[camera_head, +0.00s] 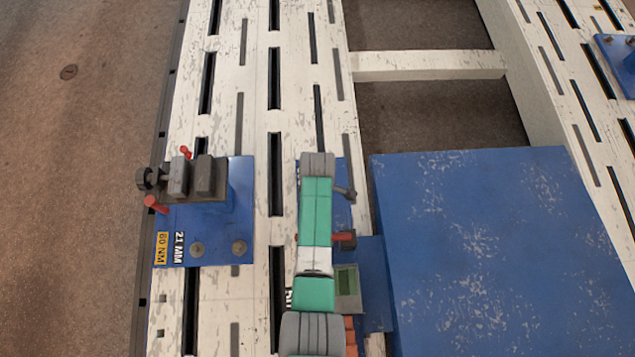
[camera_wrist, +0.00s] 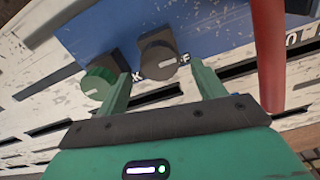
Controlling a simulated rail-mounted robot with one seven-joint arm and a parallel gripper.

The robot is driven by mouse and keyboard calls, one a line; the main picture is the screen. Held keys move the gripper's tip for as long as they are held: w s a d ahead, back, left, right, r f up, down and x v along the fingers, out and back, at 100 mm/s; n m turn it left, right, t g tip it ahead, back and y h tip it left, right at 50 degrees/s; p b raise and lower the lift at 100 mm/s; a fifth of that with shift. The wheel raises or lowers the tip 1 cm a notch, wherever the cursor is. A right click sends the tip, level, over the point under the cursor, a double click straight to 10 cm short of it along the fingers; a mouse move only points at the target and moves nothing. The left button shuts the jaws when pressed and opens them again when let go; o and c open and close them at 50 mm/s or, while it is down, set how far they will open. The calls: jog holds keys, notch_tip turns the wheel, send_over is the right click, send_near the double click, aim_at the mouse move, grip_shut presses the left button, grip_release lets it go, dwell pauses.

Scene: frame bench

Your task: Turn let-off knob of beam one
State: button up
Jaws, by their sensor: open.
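In the wrist view, my gripper (camera_wrist: 160,70) is open, with one green finger on each side of a dark grey round knob (camera_wrist: 158,52). The knob has a light pointer mark and sits on the face of a blue box (camera_wrist: 205,28). I cannot tell whether the fingers touch it. A green knob (camera_wrist: 98,82) with a light mark sits to the left, outside the left finger. Partly covered letters show beside the dark knob, so I cannot tell which knob is the let-off knob. In the head view my arm covers this area.
A red bar (camera_wrist: 268,50) stands close right of my right finger. In the head view, a blue plate (camera_head: 220,250) with a dark clamp and red handles stands left on the white slotted beam (camera_head: 258,90). A large blue box (camera_head: 480,250) stands right of my arm.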

notch_tip(320, 180, down, 4)
jog(key=shift+r+b, duration=0.25)
jog(key=shift+b, duration=0.4)
jog(key=c, duration=1)
